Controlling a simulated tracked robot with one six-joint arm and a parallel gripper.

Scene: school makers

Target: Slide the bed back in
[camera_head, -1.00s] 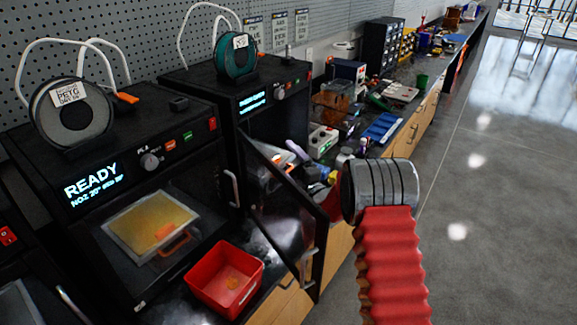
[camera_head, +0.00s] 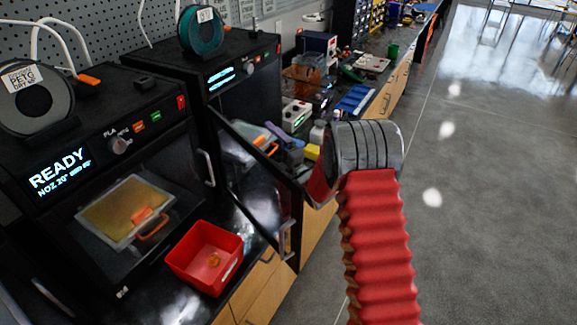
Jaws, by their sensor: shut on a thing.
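The bed (camera_head: 245,134), a pale plate with an orange item on it, shows in the opening of the right printer (camera_head: 241,92). Its orange handle (camera_head: 271,149) is at its near right edge, partly hidden. My gripper (camera_head: 275,150), blue-grey and small in view, is at that handle and shut on it. The printer's dark door (camera_head: 262,195) stands open in front and covers the lower part. How far the bed sticks out is hard to tell.
The left printer (camera_head: 115,150) is closed, with another bed (camera_head: 125,208) behind its door. A red bin (camera_head: 205,257) stands on the counter near the open door. Several boxes and tools crowd the counter beyond. The floor (camera_head: 480,200) at right is clear.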

